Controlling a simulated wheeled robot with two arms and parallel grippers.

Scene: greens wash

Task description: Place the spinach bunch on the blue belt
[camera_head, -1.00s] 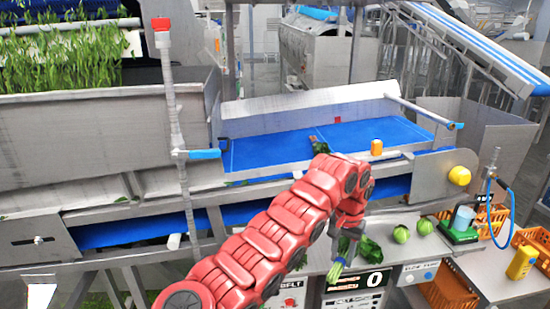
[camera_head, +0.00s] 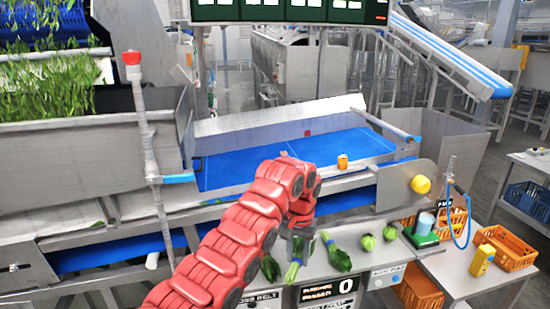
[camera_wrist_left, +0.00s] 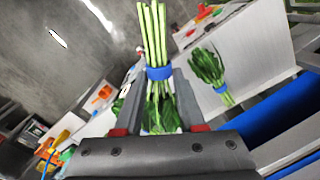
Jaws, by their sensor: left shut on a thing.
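My left gripper (camera_head: 299,237) is shut on a spinach bunch (camera_head: 293,268) in front of the belt, over the counter. In the left wrist view my left gripper (camera_wrist_left: 160,115) has its fingers either side of the bunch's dark leaves; its blue band (camera_wrist_left: 158,72) and pale stems (camera_wrist_left: 153,30) stick out beyond the fingertips. The blue belt (camera_head: 240,168) lies behind my arm, which covers part of it. My right gripper is not in view.
A yellow knob (camera_head: 420,184) and side plate close the belt's right end. A green scale (camera_head: 420,232) and orange crate (camera_head: 505,248) stand right.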

